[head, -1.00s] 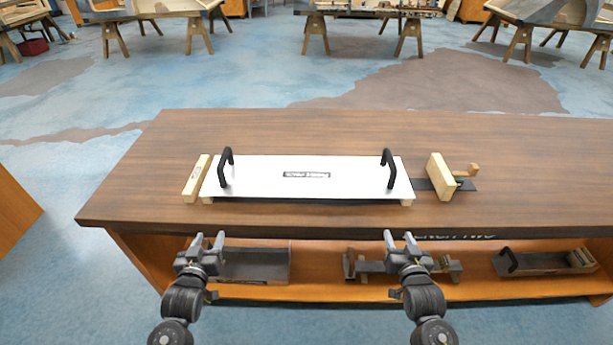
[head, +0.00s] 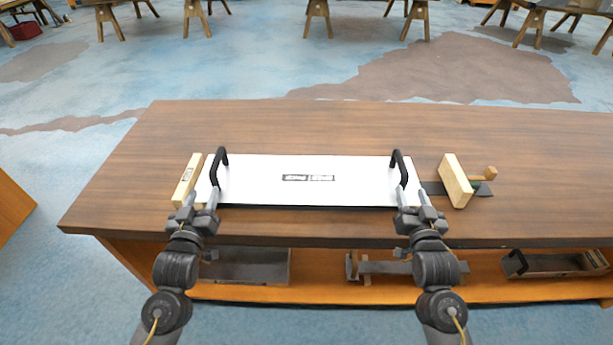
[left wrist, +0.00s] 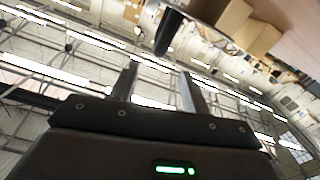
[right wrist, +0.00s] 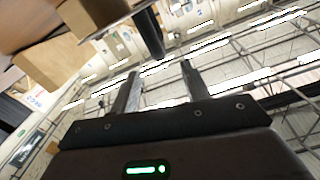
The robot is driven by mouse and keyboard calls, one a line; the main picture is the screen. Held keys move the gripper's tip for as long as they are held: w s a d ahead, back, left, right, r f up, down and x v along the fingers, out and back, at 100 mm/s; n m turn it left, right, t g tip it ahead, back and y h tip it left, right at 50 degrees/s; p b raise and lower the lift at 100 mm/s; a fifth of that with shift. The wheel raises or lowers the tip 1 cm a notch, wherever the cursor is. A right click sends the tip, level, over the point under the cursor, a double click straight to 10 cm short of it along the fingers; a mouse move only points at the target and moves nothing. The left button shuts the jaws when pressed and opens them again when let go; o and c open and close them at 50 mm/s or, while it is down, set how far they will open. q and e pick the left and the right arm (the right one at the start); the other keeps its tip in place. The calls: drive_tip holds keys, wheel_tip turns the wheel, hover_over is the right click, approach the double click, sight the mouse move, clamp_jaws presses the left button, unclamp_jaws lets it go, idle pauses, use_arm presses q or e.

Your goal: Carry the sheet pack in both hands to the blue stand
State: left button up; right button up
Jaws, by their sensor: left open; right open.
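The sheet pack (head: 300,190) is a long white board lying flat on the wooden workbench, with a dark label at its middle and a black upright handle near each end. My left gripper (head: 199,197) is open in front of the left handle (head: 217,165). That handle also shows above the fingers in the left wrist view (left wrist: 168,32). My right gripper (head: 415,197) is open in front of the right handle (head: 400,168), which shows above the fingers in the right wrist view (right wrist: 149,33). Neither gripper holds anything. I see no blue stand.
A wooden block (head: 187,180) sits at the pack's left end. A wooden clamp block (head: 456,181) with a small handle stands to its right. The workbench (head: 540,175) is clear at right. Its lower shelf (head: 320,289) holds dark trays. Sawhorses stand far behind.

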sight(213, 164)
use_arm(q)
drive_tip(key=w, duration=1.1)
drive_tip(key=shift+d+f, duration=0.1)
drive_tip(key=shift+d, duration=0.15)
use_arm(e)
drive_tip(key=w, duration=1.1)
drive_tip(key=shift+d+f, duration=0.1)
drive_tip(key=shift+d, duration=0.1)
use_arm(q)
drive_tip(key=shift+c, duration=0.5)
use_arm(e)
drive_tip(key=shift+c, duration=0.4)
use_arm(q)
clamp_jaws()
use_arm(e)
clamp_jaws()
use_arm(q)
drive_tip(key=shift+w+r, duration=0.1)
drive_tip(key=shift+r, duration=0.15)
use_arm(e)
drive_tip(key=shift+r, duration=0.2)
